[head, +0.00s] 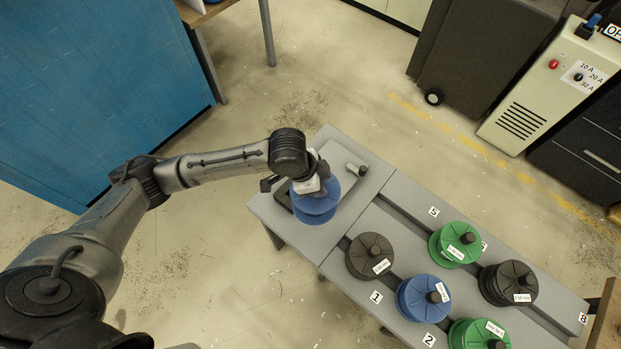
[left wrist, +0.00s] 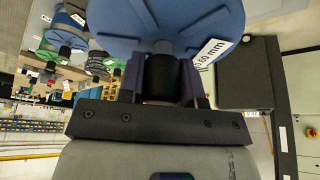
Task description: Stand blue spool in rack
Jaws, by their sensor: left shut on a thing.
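My left gripper (head: 314,186) is shut on the dark knob (left wrist: 162,78) of a blue spool (head: 315,210). The spool hangs over, or rests on, the left end of the grey table; I cannot tell if it touches. In the left wrist view the spool's blue flange (left wrist: 165,18) fills the top, with a white label (left wrist: 208,55) at its right. The grey rack (head: 400,225) has numbered places and holds a second blue spool (head: 412,302), two green spools (head: 448,250) and two dark spools (head: 365,262). My right gripper is not in view.
A small grey cylinder (head: 352,168) with a dark end lies on the table's far left corner. A blue cabinet (head: 90,80) stands at the left. A dark cabinet (head: 470,60) and a cream machine (head: 525,100) stand at the back right. The floor between is clear.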

